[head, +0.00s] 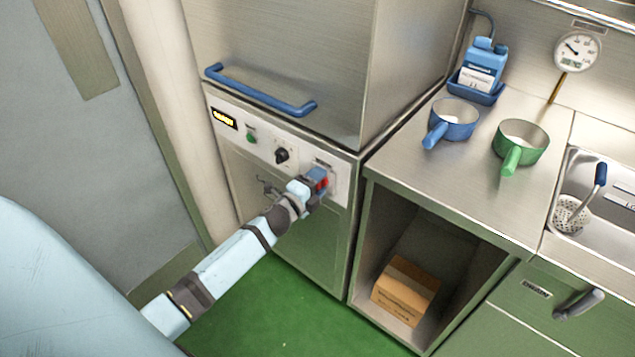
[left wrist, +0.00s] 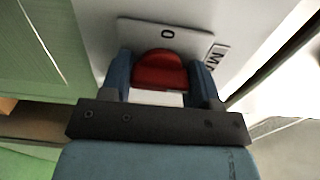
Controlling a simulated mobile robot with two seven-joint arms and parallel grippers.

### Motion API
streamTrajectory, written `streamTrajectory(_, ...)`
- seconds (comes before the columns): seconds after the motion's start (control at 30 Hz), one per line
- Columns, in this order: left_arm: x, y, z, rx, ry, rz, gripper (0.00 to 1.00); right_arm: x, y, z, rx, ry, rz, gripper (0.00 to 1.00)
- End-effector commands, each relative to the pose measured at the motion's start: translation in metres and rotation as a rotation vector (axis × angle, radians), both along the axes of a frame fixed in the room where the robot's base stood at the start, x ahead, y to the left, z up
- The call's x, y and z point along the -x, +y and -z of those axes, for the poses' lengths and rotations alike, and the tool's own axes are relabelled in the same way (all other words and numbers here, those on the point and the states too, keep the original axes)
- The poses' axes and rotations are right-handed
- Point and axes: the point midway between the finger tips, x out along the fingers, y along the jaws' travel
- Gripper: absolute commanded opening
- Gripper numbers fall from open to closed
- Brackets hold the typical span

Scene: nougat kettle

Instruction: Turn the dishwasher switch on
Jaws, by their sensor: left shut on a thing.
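The dishwasher (head: 285,50) is a steel hood machine with a blue bar handle (head: 258,95) and a light control panel (head: 262,140) below it. A red switch (head: 325,184) sits at the right end of that panel, partly hidden by my left gripper (head: 318,178). In the left wrist view the red switch (left wrist: 160,70) is between the two blue fingers of my left gripper (left wrist: 160,82), which is shut on it. My right gripper is not in view.
A counter at the right holds a blue pan (head: 456,120), a green pan (head: 522,140) and a blue bottle (head: 485,62). A cardboard box (head: 405,290) is below.

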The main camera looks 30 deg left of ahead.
Motion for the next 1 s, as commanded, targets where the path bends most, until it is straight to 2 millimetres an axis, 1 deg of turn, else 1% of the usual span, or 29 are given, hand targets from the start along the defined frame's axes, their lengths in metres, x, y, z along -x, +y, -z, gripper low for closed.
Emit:
streamTrajectory(0.4,0.000,0.000,0.000,-0.008,-0.001,0.000,0.32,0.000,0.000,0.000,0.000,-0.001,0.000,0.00)
streamTrajectory(0.43,0.000,0.000,0.000,-0.008,-0.001,0.000,0.62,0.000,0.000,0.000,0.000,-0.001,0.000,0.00)
streamTrajectory(0.47,0.000,0.000,0.000,-0.008,-0.001,0.000,0.69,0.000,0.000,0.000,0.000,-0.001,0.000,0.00)
streamTrajectory(0.5,0.000,0.000,0.000,-0.008,-0.001,0.000,0.78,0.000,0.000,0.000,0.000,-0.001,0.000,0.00)
streamTrajectory(0.53,0.000,0.000,0.000,-0.008,-0.001,0.000,0.81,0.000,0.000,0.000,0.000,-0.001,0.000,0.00)
streamTrajectory(0.83,0.002,0.000,0.000,-0.006,0.001,0.000,0.81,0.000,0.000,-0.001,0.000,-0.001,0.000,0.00)
streamTrajectory(0.93,0.012,0.001,0.001,-0.006,0.001,0.000,0.81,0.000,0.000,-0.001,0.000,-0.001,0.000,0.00)
streamTrajectory(1.0,0.023,0.002,0.001,-0.006,0.003,-0.001,0.81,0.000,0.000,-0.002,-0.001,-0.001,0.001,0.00)
